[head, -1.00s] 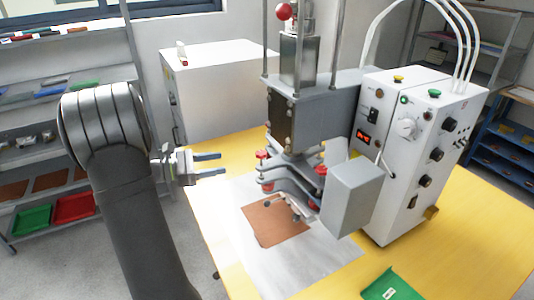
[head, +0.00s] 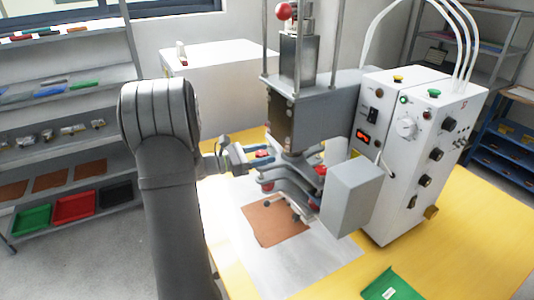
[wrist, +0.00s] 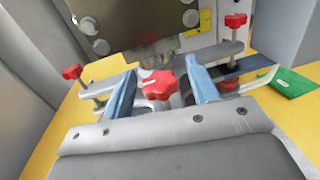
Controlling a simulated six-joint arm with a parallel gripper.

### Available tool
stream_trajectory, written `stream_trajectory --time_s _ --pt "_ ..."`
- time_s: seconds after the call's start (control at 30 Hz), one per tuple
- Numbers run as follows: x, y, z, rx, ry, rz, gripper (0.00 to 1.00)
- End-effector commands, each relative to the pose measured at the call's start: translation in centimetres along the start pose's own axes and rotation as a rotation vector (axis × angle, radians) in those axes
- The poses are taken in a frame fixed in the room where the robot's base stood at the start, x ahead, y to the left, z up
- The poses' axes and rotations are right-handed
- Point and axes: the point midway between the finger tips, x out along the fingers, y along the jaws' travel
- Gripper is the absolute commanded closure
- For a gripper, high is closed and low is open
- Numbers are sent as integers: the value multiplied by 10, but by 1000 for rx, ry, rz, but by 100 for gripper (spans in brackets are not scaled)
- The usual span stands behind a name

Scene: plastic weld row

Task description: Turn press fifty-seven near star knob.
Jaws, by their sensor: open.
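The press (head: 315,110) has a grey body and several red star knobs on its lower plates. One red star knob (wrist: 159,85) shows in the middle of the wrist view, between the two blue-grey fingers of my gripper (wrist: 160,78). The fingers are open, one on each side, with gaps showing. In the head view my gripper (head: 264,156) is at the left side of the press, around a red knob (head: 262,153) partly hidden by the fingers. Other red knobs show at the left (wrist: 72,72) and upper right (wrist: 236,20) of the wrist view.
A brown sheet (head: 275,220) lies on white paper under the press. A grey box (head: 352,195) juts from the press front. The white control cabinet (head: 405,150) stands to the right. A green tray (head: 392,285) lies on the yellow table (head: 470,240), which has free room at right.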

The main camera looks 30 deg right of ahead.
Motion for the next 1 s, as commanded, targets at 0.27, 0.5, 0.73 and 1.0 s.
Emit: stream_trajectory --time_s 0.27,0.5,0.73,1.0 --pt "18 0 0 0 0 0 46" --pt "18 0 0 0 0 1 50" --pt "18 0 0 0 0 1 90" --pt "17 0 0 0 0 -30 90"
